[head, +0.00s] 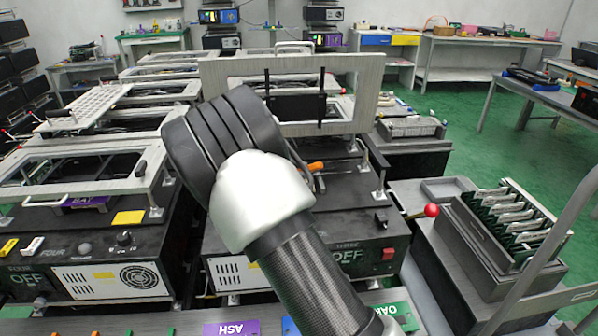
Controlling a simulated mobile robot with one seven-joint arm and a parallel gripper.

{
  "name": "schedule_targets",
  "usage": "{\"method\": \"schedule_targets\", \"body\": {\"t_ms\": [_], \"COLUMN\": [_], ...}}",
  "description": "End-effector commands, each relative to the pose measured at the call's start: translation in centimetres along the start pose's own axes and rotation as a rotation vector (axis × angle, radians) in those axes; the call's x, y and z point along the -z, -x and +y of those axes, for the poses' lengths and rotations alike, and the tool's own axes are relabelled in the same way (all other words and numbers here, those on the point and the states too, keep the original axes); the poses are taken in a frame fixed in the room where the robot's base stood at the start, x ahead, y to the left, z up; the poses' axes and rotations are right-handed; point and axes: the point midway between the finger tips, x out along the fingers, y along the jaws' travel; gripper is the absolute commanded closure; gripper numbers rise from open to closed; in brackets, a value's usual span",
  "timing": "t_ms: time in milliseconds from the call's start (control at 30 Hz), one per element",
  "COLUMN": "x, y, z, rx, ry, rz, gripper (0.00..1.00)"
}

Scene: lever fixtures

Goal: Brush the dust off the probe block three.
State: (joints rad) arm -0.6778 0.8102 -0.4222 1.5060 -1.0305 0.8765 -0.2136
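The fixture labelled three (377,232) stands in the middle, its front panel reading OFF beside a red switch (388,254). Its pale frame (222,76) is raised upright, with a black block (298,107) and two dark vertical bars showing in its opening. I cannot tell whether this block is the probe block, and no dust can be made out. A small orange-handled thing (316,167) lies behind my arm; I cannot tell if it is a brush. A lever with a red knob (432,210) sticks out at the right. My arm covers the fixture's middle; my gripper does not show.
The fixture labelled four (88,279) stands at the left, its frame lying flat. A dark rack of upright boards (510,225) stands at the right. Coloured labels, including a purple one (231,328), line the near edge. Green floor (455,115) is open at the back right.

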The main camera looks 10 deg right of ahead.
Motion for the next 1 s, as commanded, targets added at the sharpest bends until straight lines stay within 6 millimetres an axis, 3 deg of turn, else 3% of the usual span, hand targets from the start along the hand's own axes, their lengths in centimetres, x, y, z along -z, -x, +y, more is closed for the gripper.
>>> {"method": "schedule_targets", "body": {"t_ms": [667, 1000], "x": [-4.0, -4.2], "y": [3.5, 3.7], "z": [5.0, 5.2], "rx": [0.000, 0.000], "ry": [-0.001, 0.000], "rz": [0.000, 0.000], "gripper": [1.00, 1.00]}}
